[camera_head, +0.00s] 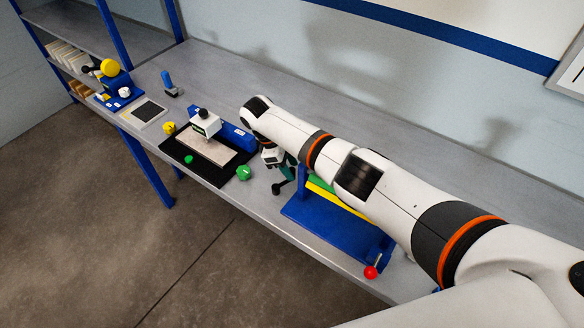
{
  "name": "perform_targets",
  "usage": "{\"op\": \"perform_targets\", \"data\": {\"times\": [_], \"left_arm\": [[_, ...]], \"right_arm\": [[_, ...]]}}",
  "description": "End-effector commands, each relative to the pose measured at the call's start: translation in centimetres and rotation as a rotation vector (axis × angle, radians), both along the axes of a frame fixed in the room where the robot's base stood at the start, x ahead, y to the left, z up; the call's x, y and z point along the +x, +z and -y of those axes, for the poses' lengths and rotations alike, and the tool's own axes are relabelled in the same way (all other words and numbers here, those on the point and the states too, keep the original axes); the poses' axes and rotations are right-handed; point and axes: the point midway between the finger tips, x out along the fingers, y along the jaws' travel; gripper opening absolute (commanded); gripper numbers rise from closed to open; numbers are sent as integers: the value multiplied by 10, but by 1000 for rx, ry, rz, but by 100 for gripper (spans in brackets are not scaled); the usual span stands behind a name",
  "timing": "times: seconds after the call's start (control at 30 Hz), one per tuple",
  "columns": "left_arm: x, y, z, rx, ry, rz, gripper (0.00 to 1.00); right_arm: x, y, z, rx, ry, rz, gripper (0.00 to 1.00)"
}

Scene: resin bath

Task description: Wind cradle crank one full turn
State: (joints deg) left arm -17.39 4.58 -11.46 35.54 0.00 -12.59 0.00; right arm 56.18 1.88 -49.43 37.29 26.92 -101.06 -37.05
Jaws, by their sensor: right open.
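The cradle appears to be the blue stand (318,225) with green and yellow parts, partly hidden under my right arm. A black knob (277,188) and a teal part (291,172) show at its left end and look like a crank; the join is hidden. A red ball on a short rod (371,272) stands at the stand's front right corner. My right gripper (281,171) is open, pointing down beside the teal part and just above the black knob. I cannot tell whether it touches either. My left gripper is out of view.
Farther left are a framed dark plate (148,111) and a blue unit with a yellow disc (110,68).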

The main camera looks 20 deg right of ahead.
Motion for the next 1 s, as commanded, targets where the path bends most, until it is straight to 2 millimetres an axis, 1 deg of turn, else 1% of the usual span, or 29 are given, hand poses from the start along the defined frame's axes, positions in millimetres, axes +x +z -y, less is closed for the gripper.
{"op": "perform_targets", "data": {"times": [0.1, 0.2, 0.5, 0.67, 0.7, 0.77, 0.87, 0.97, 1.0], "left_arm": [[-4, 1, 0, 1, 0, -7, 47], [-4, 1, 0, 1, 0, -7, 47], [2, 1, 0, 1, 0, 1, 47], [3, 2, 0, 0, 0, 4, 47], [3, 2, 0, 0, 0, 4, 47], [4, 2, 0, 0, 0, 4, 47], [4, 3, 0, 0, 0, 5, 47], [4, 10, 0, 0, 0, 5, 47], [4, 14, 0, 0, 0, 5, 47]], "right_arm": [[-3, -12, 4, 0, 0, -1, 41], [-3, -17, 6, 1, 0, 0, 41], [-4, -19, 7, 1, 0, 0, 41], [-4, -19, 7, 1, 0, 0, 15], [-3, -19, 6, 1, 0, 0, 9], [-3, -19, 6, 0, 0, 1, 0], [-4, -18, 7, 1, -11, 1, 0], [-9, -16, 7, 4, -93, -2, 0], [-12, -15, 7, 5, -145, -1, 0]]}}
